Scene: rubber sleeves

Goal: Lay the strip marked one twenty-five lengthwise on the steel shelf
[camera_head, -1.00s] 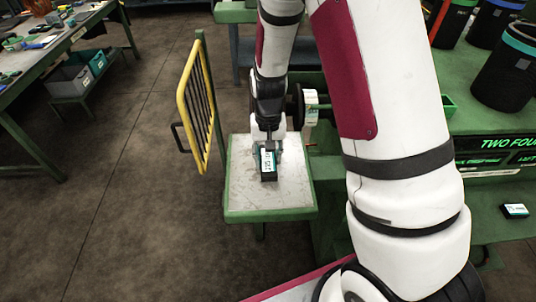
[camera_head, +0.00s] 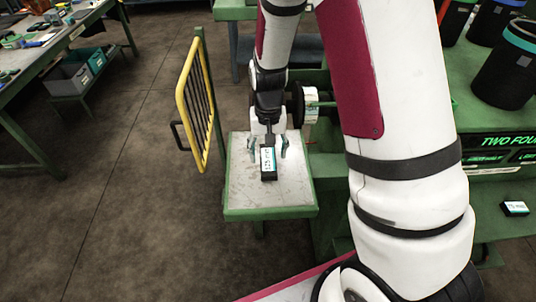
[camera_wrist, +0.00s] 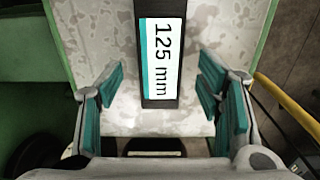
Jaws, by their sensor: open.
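The strip marked 125 mm (camera_head: 268,161) is a dark block with a white and teal label. It lies on the steel shelf (camera_head: 240,192), a worn grey plate with a green rim, its long side running front to back in the head view. In the wrist view the strip (camera_wrist: 161,50) lies flat with its label up, and the bare plate (camera_wrist: 110,35) shows on both sides. My gripper (camera_head: 269,152) is open over the shelf. In the wrist view its teal-padded fingers (camera_wrist: 162,95) stand apart on either side of the strip's near end, not touching it.
A yellow barred guard (camera_head: 192,105) stands left of the shelf. A dark roller with a white label (camera_head: 310,106) is behind it at the right. A second labelled block (camera_head: 515,208) lies on a lower green shelf at the right. Bare shelf surrounds the strip.

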